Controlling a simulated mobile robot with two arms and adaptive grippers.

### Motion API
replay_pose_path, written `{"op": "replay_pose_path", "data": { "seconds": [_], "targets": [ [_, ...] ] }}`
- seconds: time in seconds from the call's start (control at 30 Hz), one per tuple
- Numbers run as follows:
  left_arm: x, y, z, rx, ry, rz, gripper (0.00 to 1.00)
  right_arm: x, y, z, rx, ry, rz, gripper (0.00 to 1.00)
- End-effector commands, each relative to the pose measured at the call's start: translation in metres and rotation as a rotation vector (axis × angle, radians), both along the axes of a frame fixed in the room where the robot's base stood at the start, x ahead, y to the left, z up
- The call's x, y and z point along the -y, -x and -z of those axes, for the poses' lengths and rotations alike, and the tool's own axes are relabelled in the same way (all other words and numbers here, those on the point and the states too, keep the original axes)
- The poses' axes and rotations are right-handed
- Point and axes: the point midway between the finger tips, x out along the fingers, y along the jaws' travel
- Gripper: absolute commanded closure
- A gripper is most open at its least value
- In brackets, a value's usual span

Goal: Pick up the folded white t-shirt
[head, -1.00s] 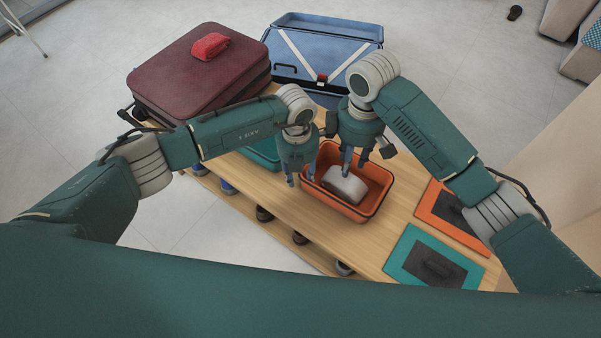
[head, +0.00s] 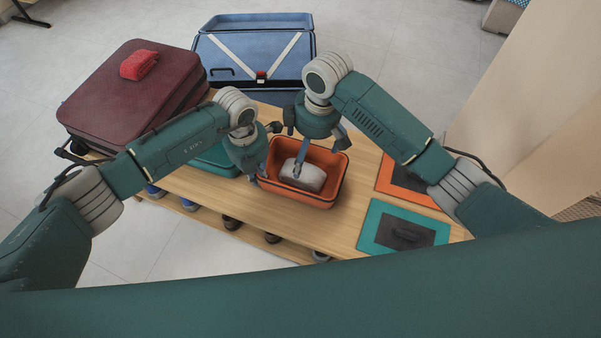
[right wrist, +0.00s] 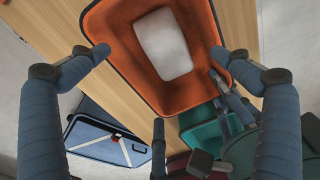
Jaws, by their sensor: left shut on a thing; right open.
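The folded white t-shirt (head: 314,180) lies as a small rounded bundle in the orange bin (head: 338,185) on the wooden table. It also shows in the right wrist view (right wrist: 163,45). My left gripper (head: 256,177) is at the bin's left wall and looks shut on the rim, with its tips partly hidden. In the right wrist view its fingers (right wrist: 220,88) meet the orange rim. My right gripper (head: 312,152) is open above the bin, one finger in front of the shirt. In its wrist view its fingers (right wrist: 160,52) are spread wide, with nothing between them.
A teal bin (head: 212,160) stands left of the orange one. An orange-edged panel (head: 430,200) and a teal-edged panel (head: 373,218) lie to the right. A maroon suitcase (head: 110,105) with a red folded item (head: 138,64) and an open blue suitcase (head: 225,45) stand behind. Shoes (head: 232,223) sit below.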

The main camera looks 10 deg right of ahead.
Motion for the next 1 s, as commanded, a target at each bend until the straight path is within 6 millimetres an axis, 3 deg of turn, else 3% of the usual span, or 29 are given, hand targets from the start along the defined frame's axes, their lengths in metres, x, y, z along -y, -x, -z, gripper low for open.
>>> {"op": "replay_pose_path", "data": {
  "seconds": [0.6,0.87,1.0],
  "targets": [
    [0.0,0.0,0.0,0.001,0.0,0.0,1.0,-0.006,0.0,0.069,-0.001,0.0,-0.001,0.0],
    [0.0,0.0,0.0,0.001,0.0,0.0,1.0,-0.006,0.001,0.073,0.0,0.0,-0.002,0.0],
    [0.0,0.0,0.0,0.001,0.0,0.0,1.0,-0.006,0.001,0.073,-0.001,0.0,-0.002,0.24]
  ]
}}
